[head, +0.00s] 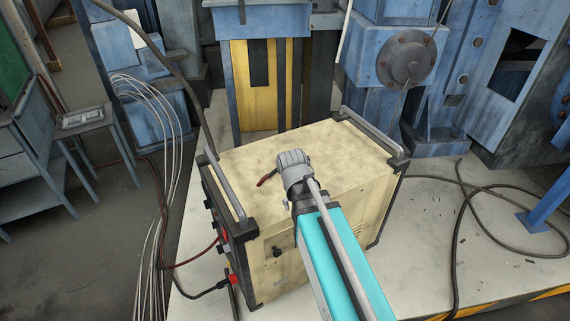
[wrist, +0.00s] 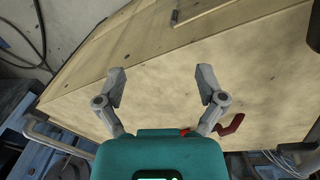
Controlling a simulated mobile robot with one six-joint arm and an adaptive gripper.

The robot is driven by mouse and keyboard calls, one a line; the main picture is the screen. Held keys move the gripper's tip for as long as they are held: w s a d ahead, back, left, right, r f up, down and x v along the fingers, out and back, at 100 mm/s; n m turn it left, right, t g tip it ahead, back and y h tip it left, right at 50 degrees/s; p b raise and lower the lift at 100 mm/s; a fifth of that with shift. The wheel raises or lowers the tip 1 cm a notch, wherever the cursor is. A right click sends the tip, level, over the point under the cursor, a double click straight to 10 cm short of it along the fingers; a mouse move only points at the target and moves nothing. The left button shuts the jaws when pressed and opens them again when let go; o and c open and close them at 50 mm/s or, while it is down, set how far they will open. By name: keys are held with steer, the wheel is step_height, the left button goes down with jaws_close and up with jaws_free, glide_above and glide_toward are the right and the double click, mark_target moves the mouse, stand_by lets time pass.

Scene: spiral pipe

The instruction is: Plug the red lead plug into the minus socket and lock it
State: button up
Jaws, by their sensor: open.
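The beige power unit (head: 330,150) stands below my arm, its dark socket panel (head: 210,215) on its left side. A red cable runs to a small red connector (head: 222,237) on that panel. A dark cable ends at a second red piece (head: 232,280) lower down. Which is the red lead plug, and which socket is minus, I cannot tell. My gripper (wrist: 162,86) is open and empty, its fingers spread in front of a beige surface (wrist: 180,75) in the wrist view. In the head view its fingers are hidden beyond my wrist, above the unit's top.
A dark red bent piece (head: 267,178) shows beside my wrist; a similar red piece (wrist: 232,126) is partly hidden in the wrist view. Grey handle bars (head: 226,190) edge the unit's top. Blue machinery (head: 400,70) stands behind. Loose cables (head: 462,215) lie on the right floor.

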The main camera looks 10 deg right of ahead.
steer(key=w+a+m+h, duration=0.1)
steer(key=w, duration=0.3)
steer(key=w+a+r+m+t+h, duration=0.1)
steer(key=w, duration=0.2)
steer(key=w+a+r+m+h, duration=0.1)
steer(key=w+m, duration=0.1)
steer(key=w, duration=0.2)
steer(key=shift+w+r+t+h, duration=0.25)
steer(key=shift+w+t+h, duration=0.05)
steer(key=shift+w+t, duration=0.1)
steer(key=w+a+r+m+t+h, duration=0.2)
steer(key=w+a, duration=0.3)
steer(key=w, duration=0.3)
steer(key=shift+r+m+h+p, duration=0.35)
steer(key=shift+r+m, duration=0.35)
steer(key=shift+r, duration=0.15)
steer(key=b+x, duration=0.5)
steer(key=x, duration=0.2)
steer(key=shift+w+a+f, duration=0.1)
steer(key=shift+w+f, duration=0.05)
steer(key=shift+w+d+f+b, duration=0.25)
steer(key=shift+d+f+b, duration=0.15)
steer(key=shift+d+b, duration=0.1)
